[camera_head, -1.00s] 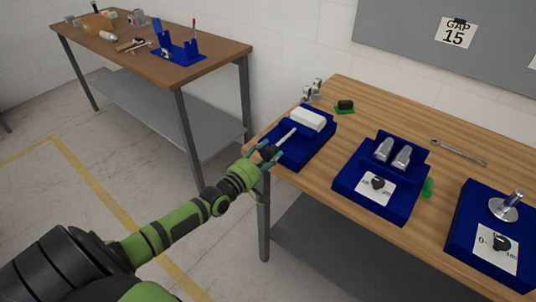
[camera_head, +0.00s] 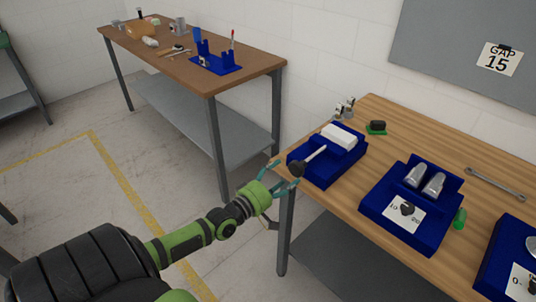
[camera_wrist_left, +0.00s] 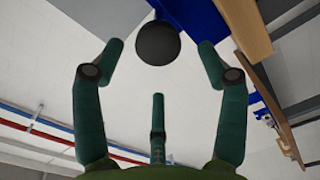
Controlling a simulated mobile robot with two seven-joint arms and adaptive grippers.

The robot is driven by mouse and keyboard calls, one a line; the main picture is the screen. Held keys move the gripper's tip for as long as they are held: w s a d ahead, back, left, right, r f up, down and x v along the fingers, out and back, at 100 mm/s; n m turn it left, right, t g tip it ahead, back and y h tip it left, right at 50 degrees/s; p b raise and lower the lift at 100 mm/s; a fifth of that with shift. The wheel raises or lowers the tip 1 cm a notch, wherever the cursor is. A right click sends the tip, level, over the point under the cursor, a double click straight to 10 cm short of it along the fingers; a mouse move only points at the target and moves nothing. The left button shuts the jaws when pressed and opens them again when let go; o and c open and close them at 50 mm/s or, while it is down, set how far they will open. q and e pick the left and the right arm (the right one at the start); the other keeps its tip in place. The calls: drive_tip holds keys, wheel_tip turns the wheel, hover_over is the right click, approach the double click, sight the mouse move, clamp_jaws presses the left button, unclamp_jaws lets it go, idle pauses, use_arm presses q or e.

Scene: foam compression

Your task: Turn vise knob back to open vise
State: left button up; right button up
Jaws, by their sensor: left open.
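The blue vise (camera_head: 327,172) stands at the near left corner of the wooden table, with a white block (camera_head: 339,136) on it. A pale rod (camera_head: 316,153) runs from it towards me and ends in a dark round knob (camera_head: 296,169). My left gripper (camera_head: 286,175) is open just in front of the knob. In the left wrist view the knob (camera_wrist_left: 158,43) shows between the tips of the two upper fingers, with a gap on both sides. The third finger is below it. My right gripper is not in view.
A blue dial fixture (camera_head: 400,232) with two metal cylinders stands to the right, with another blue fixture (camera_head: 494,272) beyond it. A wrench (camera_head: 496,184) lies at the back. A brown table (camera_head: 181,55) stands at the far left. Floor is clear between the tables.

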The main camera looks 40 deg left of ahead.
use_arm(q)
drive_tip(key=s, duration=0.6)
drive_tip(key=shift+s+a, duration=0.2)
drive_tip(key=shift+a, duration=0.1)
